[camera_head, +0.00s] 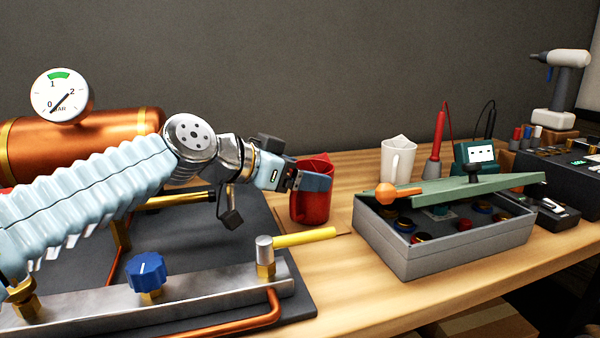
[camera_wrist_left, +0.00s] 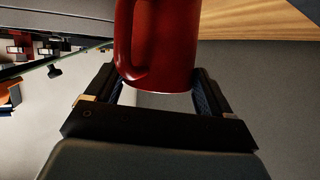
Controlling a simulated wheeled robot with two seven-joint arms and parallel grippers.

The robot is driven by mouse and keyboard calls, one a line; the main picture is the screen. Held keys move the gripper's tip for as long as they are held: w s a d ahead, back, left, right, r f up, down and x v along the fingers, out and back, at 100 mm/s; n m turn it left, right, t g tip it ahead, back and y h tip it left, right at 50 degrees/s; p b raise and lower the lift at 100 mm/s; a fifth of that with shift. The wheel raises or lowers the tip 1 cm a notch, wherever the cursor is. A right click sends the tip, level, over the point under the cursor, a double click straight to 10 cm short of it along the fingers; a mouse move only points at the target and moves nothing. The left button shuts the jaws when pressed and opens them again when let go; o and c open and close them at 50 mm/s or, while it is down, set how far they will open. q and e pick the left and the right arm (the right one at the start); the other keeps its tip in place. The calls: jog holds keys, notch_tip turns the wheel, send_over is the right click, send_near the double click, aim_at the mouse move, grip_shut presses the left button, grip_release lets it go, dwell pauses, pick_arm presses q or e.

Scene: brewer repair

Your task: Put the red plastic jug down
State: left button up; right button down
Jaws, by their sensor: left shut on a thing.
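The red plastic jug (camera_head: 311,203) appears upright at the wooden worktop, to the right of the dark base of the brewer, in the head view. My left gripper (camera_head: 305,181) reaches it from the left and is shut on it. In the left wrist view the jug (camera_wrist_left: 165,45) and its handle show between the two fingers of the gripper (camera_wrist_left: 158,98). Whether the jug's bottom touches the worktop is hard to tell. My right gripper is in neither view.
A grey box (camera_head: 440,252) with a green lid (camera_head: 460,187) lying askew stands right of the jug. A white jug (camera_head: 398,158) stands behind it. Bare worktop (camera_head: 350,275) lies between.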

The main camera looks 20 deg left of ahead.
pick_arm(q)
jog(key=o, duration=1)
jog(key=shift+f, duration=0.1)
jog(key=shift+r+p, duration=0.35)
jog(key=shift+p, duration=0.05)
jog(key=b+v, duration=0.2)
jog(key=v, duration=1)
jog(key=shift+f, duration=0.1)
